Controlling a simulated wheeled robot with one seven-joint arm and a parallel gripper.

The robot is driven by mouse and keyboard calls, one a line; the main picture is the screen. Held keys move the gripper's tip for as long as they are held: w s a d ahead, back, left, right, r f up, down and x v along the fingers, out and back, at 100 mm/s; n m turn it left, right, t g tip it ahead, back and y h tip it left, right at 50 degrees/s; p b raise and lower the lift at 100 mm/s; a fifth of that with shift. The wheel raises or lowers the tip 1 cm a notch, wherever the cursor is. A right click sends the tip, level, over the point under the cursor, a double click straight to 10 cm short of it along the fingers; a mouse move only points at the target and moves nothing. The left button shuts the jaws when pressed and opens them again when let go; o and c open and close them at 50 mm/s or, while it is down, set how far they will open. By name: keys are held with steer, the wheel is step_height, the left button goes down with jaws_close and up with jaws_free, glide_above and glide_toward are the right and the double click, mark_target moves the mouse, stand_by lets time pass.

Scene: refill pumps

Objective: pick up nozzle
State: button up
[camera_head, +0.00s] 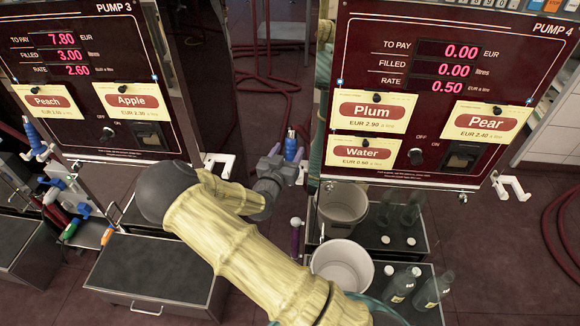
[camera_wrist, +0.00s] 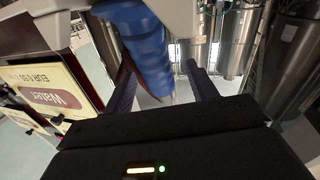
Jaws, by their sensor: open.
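A blue nozzle (camera_head: 291,148) hangs at the left side of pump 4 (camera_head: 440,85), near its white holder. In the wrist view the blue nozzle (camera_wrist: 147,48) comes down from the top, between the two dark fingers of my gripper (camera_wrist: 158,70). The fingers are spread, with a visible gap on the right side of the nozzle. In the head view my gripper (camera_head: 283,168) is at the nozzle, and the nozzle's lower part is hidden behind it.
Pump 3 (camera_head: 90,85) stands left, with several other nozzles, one of them green (camera_head: 70,228). Two white buckets, one in front (camera_head: 343,262), and several bottles (camera_head: 433,290) stand below pump 4. A sign reading Water (camera_wrist: 50,97) is close at left in the wrist view.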

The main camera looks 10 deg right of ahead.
steer(key=x, duration=0.3)
steer(key=shift+w+d, duration=0.3)
steer(key=shift+c, duration=0.4)
steer(key=c, duration=1.1)
